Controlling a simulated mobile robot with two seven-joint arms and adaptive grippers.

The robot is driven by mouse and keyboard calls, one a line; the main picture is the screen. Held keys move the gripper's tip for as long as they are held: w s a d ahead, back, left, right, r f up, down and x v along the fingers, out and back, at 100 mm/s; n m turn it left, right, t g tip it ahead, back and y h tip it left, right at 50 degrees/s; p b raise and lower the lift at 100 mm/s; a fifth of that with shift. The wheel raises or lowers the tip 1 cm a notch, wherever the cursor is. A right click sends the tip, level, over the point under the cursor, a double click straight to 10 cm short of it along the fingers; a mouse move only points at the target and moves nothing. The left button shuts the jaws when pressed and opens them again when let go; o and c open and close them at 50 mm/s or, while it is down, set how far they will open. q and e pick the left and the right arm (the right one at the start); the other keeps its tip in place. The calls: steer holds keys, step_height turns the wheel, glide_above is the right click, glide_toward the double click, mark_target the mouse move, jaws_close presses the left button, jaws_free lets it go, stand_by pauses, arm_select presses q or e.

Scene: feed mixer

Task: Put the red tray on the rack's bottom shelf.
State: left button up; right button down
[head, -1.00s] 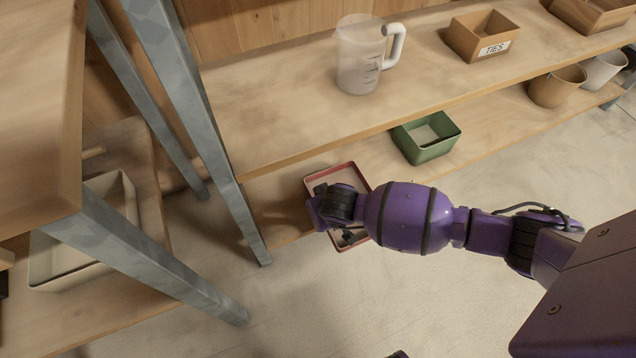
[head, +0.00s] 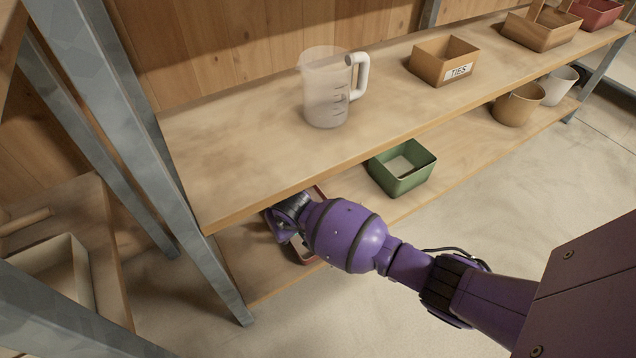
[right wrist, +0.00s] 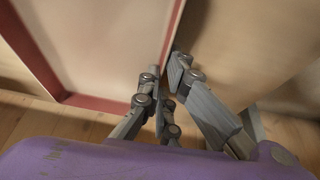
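The red tray (head: 304,251), with a red rim and pale inside, is mostly hidden by my right arm in the head view. It is at the left end of the rack's bottom shelf (head: 262,275), under the upper shelf's front edge. I cannot tell whether it rests on the shelf. In the right wrist view the tray (right wrist: 98,103) fills the left side. My right gripper (right wrist: 170,88) has its fingers close together on either side of the tray's red side wall and appears shut on it. In the head view the upper shelf and arm partly hide this gripper. My left gripper is out of view.
A green bin (head: 402,168) stands on the bottom shelf to the right, with a gap between. The upper shelf (head: 240,150) holds a clear jug (head: 326,95) and a TIES box (head: 443,62). A grey rack post (head: 150,165) stands close left.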

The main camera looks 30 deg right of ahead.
steer(key=shift+w+r, duration=0.25)
steer(key=shift+r, duration=0.05)
steer(key=c, duration=2.4)
jaws_free()
steer(key=shift+f, duration=0.15)
steer(key=shift+c, duration=0.2)
steer(key=o, duration=0.5)
steer(key=shift+c, duration=0.2)
steer(key=shift+a, duration=0.1)
